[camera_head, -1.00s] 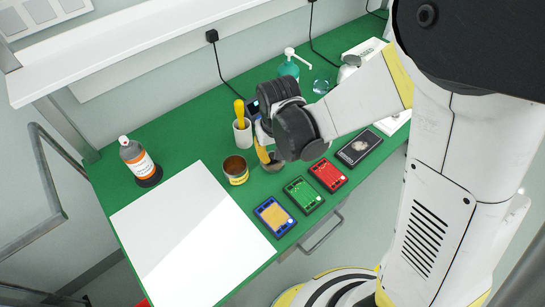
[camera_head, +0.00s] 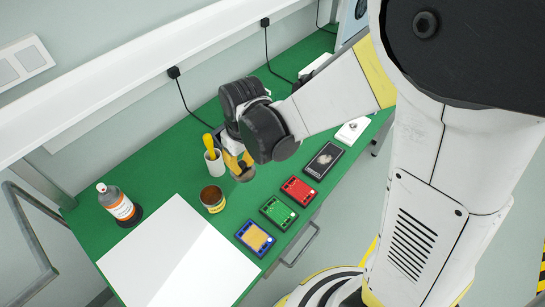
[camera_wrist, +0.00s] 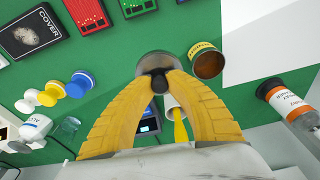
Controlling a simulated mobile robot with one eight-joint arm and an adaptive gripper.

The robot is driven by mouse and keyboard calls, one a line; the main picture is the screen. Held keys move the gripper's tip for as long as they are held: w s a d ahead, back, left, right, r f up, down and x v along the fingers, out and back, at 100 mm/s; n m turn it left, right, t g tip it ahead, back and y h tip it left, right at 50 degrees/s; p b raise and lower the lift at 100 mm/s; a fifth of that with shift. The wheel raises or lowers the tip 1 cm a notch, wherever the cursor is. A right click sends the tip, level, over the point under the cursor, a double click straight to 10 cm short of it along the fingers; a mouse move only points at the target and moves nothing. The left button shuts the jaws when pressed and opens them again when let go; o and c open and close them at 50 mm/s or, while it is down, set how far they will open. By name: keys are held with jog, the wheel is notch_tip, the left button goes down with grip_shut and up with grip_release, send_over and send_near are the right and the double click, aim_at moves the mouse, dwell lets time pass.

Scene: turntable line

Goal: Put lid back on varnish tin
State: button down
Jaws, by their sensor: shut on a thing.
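The open varnish tin (camera_head: 212,201), brown inside with a yellow label, stands upright on the green bench; it also shows in the wrist view (camera_wrist: 207,62), right of the fingers. My gripper (camera_head: 241,170) is just up and right of the tin in the head view. In the wrist view its yellow fingers (camera_wrist: 160,78) are shut on the black knob of a round grey metal lid (camera_wrist: 157,58). The lid is beside the tin in the picture, not over its opening. The fingers hide part of the lid.
A white cup with a yellow-handled tool (camera_head: 213,157) stands close behind the tin. A white board (camera_head: 180,255), an orange-labelled bottle (camera_head: 120,206) and blue, green and red boxes (camera_head: 300,190) lie around. Several capped containers (camera_wrist: 50,94) stand left in the wrist view.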

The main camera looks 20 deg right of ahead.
jog(key=s+a+n+p, duration=0.1)
jog(key=s+a+n, duration=0.15)
jog(key=a, duration=0.75)
jog(key=shift+w+a+f+b, duration=0.1)
jog(key=shift+w+f+b, duration=0.05)
jog(key=shift+f+b, duration=0.75)
jog(key=shift+w+d+f+b, duration=0.1)
jog(key=shift+w+f+b, duration=0.1)
jog(key=shift+f+b, duration=0.7)
jog(key=shift+w+a+f+b, duration=0.15)
jog(key=shift+f+b, duration=0.45)
jog(key=shift+f, duration=0.5)
jog(key=shift+f+b, duration=0.2)
jog(key=shift+b, duration=0.4)
jog(key=c, duration=0.8)
grip_release()
jog(key=shift+r, duration=0.15)
